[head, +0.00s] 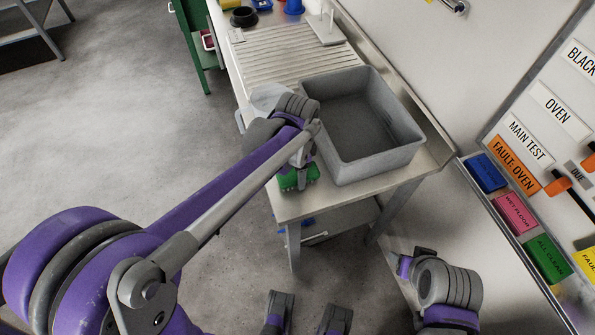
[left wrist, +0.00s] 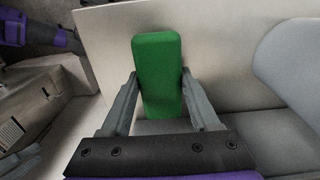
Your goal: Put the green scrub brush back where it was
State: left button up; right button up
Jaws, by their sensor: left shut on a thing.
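The green scrub brush (head: 298,179) is a green block at the near left corner of the steel bench (head: 305,203) in the head view. My left gripper (head: 301,167) is shut on it, partly covering it. In the left wrist view the brush (left wrist: 158,62) stands out between both fingers of my left gripper (left wrist: 161,88), its long side pointing away from the palm. The bench surface shows behind it. I cannot tell whether the brush touches the bench.
A grey open basin (head: 402,152) stands on the bench, just right of my left gripper. A ribbed draining area (head: 290,52) lies behind it, with a black ring-shaped item (head: 243,17) farther back. A wall with labels (head: 515,153) bounds the right side. Open floor lies left.

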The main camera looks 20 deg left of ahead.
pick_arm(q)
jog(key=shift+f, duration=0.15)
jog(key=o, duration=1.2)
jog(key=shift+r, duration=0.45)
notch_tip(320, 180, up, 12)
jog(key=f+p, duration=0.1)
jog(key=p, duration=0.1)
jog(key=s+a+f+n+t, duration=0.2)
jog(key=s+a+f+n, duration=0.1)
jog(key=s, duration=0.4)
jog(key=s+a+f+n+t, duration=0.3)
jog(key=s+f+n, duration=0.3)
jog(key=s+n, duration=0.2)
jog(key=shift+s+a+f, duration=0.15)
jog(key=shift+s+a, duration=0.15)
